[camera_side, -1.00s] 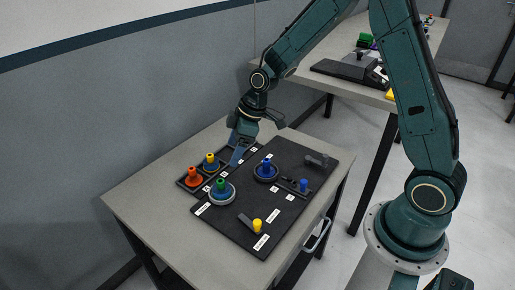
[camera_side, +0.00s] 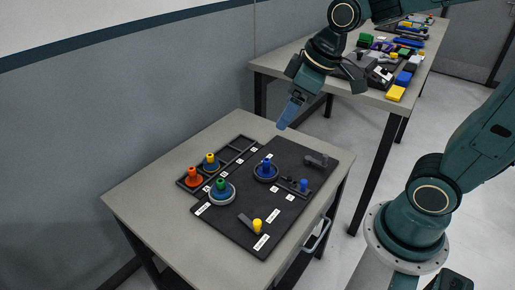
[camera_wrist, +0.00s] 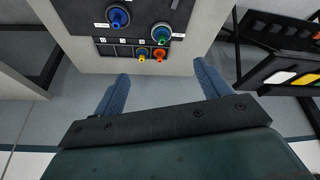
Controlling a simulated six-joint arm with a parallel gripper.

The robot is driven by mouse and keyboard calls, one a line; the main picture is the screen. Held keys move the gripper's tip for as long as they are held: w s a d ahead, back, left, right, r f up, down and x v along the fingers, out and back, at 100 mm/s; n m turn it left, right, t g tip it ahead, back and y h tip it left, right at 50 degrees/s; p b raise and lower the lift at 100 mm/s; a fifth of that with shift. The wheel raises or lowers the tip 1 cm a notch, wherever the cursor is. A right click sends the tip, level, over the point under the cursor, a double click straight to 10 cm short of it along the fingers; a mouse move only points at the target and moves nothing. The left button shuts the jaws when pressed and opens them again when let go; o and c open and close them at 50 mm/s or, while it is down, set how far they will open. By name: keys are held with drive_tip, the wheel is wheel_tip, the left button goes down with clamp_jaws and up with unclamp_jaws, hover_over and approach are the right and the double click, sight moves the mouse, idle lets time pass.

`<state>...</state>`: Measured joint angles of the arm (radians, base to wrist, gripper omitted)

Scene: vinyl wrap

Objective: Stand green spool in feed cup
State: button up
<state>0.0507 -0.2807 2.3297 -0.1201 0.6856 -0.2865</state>
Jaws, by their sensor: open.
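The green spool (camera_side: 221,184) stands upright in a round grey cup (camera_side: 222,199) at the front left of the black board. Both also show in the wrist view, the green spool (camera_wrist: 161,35) near the top right of the board. The cup's label is too small to read, so I cannot tell whether it is the feed cup. A similar round cup (camera_side: 266,177) farther back holds a blue spool (camera_side: 267,164). My gripper (camera_side: 282,127) is open and empty, high above the table's back edge; its spread fingers show in the wrist view (camera_wrist: 160,82).
A dark tray (camera_side: 239,144) left of the board holds an orange spool (camera_side: 194,176) and a yellow-topped one (camera_side: 210,160); its far compartments look empty. A yellow piece (camera_side: 257,225) and a small blue piece (camera_side: 304,185) are on the board. A second cluttered table (camera_side: 265,67) stands behind.

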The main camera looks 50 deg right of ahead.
drive_tip(key=s+d+r+m, duration=0.1)
drive_tip(key=s+r+m, duration=0.1)
drive_tip(key=s, duration=0.9)
drive_tip(key=shift+s+r+m+t+h, duration=0.25)
drive_tip(key=shift+s+m+t+h, duration=0.15)
drive_tip(key=shift+m, duration=0.5)
